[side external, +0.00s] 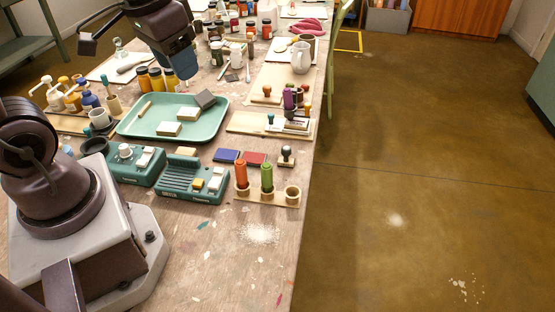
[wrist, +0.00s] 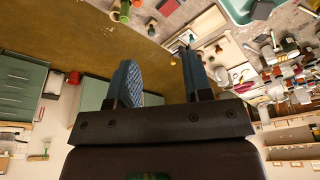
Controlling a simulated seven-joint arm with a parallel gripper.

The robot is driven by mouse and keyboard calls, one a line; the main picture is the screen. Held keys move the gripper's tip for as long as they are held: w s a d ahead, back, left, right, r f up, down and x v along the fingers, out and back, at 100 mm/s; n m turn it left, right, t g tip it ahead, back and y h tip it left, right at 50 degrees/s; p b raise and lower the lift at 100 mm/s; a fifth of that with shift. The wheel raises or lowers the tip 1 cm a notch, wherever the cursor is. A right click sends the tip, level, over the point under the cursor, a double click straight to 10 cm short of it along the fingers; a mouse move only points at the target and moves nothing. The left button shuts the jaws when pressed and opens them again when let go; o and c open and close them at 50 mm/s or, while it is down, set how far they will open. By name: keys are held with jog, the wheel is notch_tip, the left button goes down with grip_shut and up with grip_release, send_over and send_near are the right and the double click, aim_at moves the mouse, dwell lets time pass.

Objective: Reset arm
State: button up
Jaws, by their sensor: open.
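My gripper (wrist: 158,68) is open in the wrist view, its two blue textured fingers apart with nothing between them. In the side external view, my gripper (side external: 182,78) hangs above the far part of the table, over the area of the jars and the green tray. The wrist view is turned, with the table along its top and right side and the brown floor behind the fingers.
The green tray (side external: 219,126) holds pale blocks and a dark one. Teal devices (side external: 190,181) stand near my base. A wooden holder (side external: 268,196) carries an orange and a green bottle. The table's (side external: 255,270) front is mostly clear; open floor (side external: 430,160) lies right.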

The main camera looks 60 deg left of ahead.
jog(key=s+d+r+m+t, duration=0.1)
jog(key=s+d+r+t, duration=0.1)
jog(key=s+d+r, duration=0.2)
jog(key=shift+r+m+t+h, duration=0.3)
jog(key=shift+m+t, duration=0.1)
